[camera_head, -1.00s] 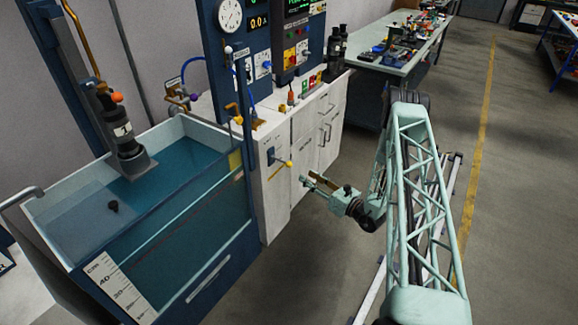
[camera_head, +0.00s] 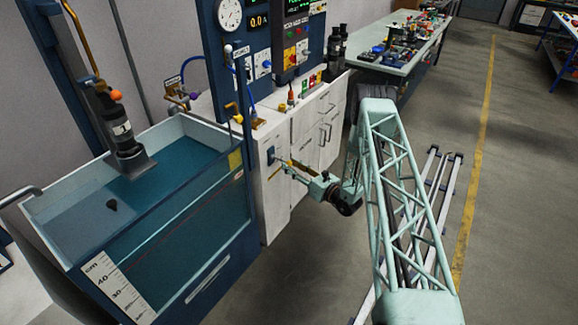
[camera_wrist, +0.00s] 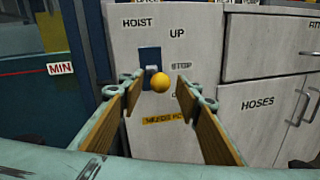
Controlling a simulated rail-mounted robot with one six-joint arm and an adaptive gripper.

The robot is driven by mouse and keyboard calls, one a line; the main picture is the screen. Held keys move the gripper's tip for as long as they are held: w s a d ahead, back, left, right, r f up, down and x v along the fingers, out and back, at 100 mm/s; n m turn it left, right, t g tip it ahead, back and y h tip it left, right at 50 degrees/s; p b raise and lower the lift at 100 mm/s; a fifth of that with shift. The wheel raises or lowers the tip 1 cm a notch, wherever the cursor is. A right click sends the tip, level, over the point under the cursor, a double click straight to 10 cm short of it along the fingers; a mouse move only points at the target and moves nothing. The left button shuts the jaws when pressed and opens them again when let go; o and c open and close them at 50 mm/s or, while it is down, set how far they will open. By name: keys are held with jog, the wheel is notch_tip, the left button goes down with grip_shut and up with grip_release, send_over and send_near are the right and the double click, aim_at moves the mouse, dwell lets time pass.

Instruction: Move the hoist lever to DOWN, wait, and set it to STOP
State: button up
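The hoist lever has a yellow ball knob (camera_wrist: 160,83) on a short stem from a dark blue plate (camera_wrist: 149,56) on the white cabinet front. HOIST, UP and STOP labels show around it; the knob appears a little below the STOP label, pointing toward the camera. No DOWN label is readable. My gripper (camera_wrist: 157,93) is open, its two wood-coloured pads either side of the knob with gaps visible. I cannot tell how deep the knob sits between them. In the head view, my gripper (camera_head: 291,169) is at the cabinet front, beside the blue lever plate (camera_head: 270,156), and largely hides the knob.
A yellow label (camera_wrist: 167,120) lies below the lever, partly hidden. The water tank (camera_head: 190,265) with its MIN mark stands left of the lever. Cabinet drawers and a HOSES door (camera_wrist: 258,115) are to the right. Open floor (camera_head: 300,285) lies in front.

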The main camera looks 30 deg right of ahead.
jog(key=shift+x, duration=0.8)
grip_shut()
